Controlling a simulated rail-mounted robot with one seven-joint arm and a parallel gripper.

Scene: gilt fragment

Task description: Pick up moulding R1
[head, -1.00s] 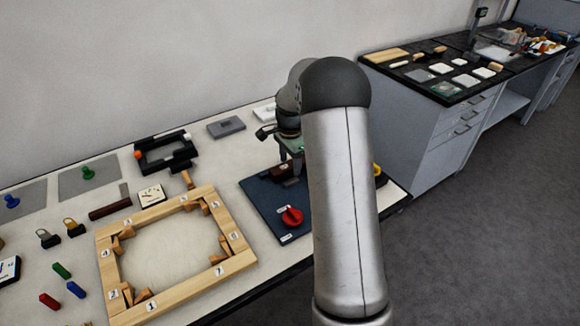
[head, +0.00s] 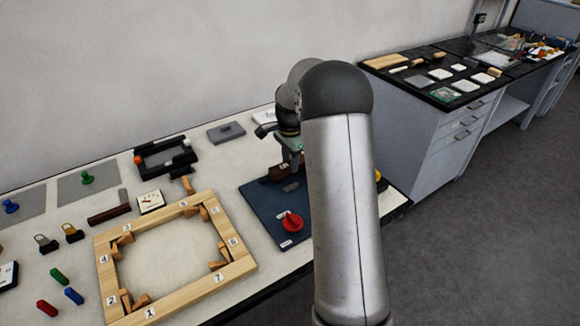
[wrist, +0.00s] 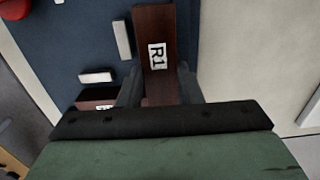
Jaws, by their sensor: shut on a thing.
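Moulding R1 is a dark brown bar with a white "R1" label (wrist: 157,55) in the wrist view. My gripper (wrist: 158,88) is shut on it, with one grey finger on each side of its lower part. In the head view my gripper (head: 292,158) is over the far part of the blue board (head: 262,208), partly hidden by my arm. A dark brown piece shows just below it there. I cannot tell whether the moulding touches the board.
Another dark brown labelled piece (wrist: 97,96) lies beside my gripper, near small pale blocks. A red knob (head: 291,222) stands on the board. A wooden frame (head: 238,250) with numbered labels lies to the left. A black tray (head: 150,172) is behind it.

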